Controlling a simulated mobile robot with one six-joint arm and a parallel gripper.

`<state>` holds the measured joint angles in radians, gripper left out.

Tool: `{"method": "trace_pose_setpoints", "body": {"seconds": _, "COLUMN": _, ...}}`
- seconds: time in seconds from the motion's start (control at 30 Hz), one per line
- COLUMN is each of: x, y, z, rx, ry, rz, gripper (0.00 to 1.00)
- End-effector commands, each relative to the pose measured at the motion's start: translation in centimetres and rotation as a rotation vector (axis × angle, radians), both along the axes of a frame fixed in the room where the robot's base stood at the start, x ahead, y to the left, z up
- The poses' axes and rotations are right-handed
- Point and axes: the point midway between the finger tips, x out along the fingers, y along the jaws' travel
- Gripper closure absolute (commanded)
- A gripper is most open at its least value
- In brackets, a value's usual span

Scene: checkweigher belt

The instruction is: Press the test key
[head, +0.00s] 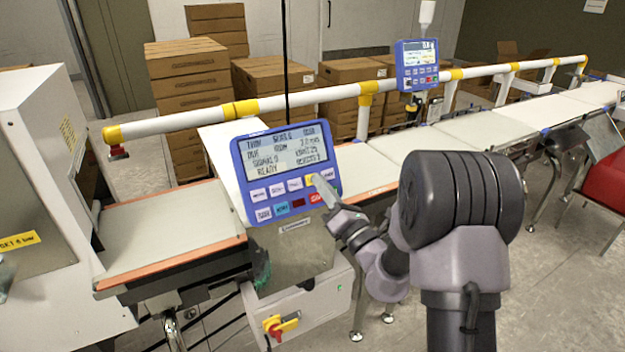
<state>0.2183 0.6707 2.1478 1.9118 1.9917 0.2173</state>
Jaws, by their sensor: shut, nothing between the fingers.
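A blue control panel (286,170) with a lit grey display stands on the checkweigher in the middle of the view. The labels are too small to read surely, so I cannot tell which is the test key. My gripper (322,187) is shut and empty, its tip in front of the panel's right-hand keys, close by the yellow one. I cannot tell whether it touches.
A white rail (300,97) with yellow joints runs behind the panel. The belt (165,227) lies left, with more conveyor (450,152) to the right. A second blue panel (418,62) stands farther back. A red-and-yellow switch (281,325) sits below. Cartons (190,85) are stacked behind.

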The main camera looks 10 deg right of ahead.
Motion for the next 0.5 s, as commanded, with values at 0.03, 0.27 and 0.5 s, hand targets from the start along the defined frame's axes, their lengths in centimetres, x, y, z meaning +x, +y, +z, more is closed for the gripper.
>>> {"method": "trace_pose_setpoints", "body": {"seconds": 0.03, "x": 0.0, "y": 0.0, "z": 0.0, "rx": 0.0, "ry": 0.0, "rz": 0.0, "gripper": 1.0}}
{"method": "trace_pose_setpoints", "body": {"seconds": 0.27, "x": 0.0, "y": 0.0, "z": 0.0, "rx": 0.0, "ry": 0.0, "rz": 0.0, "gripper": 1.0}}
{"method": "trace_pose_setpoints", "body": {"seconds": 0.5, "x": 0.56, "y": 0.22, "z": -0.31, "rx": 0.0, "ry": 0.001, "rz": 0.001, "gripper": 1.0}}
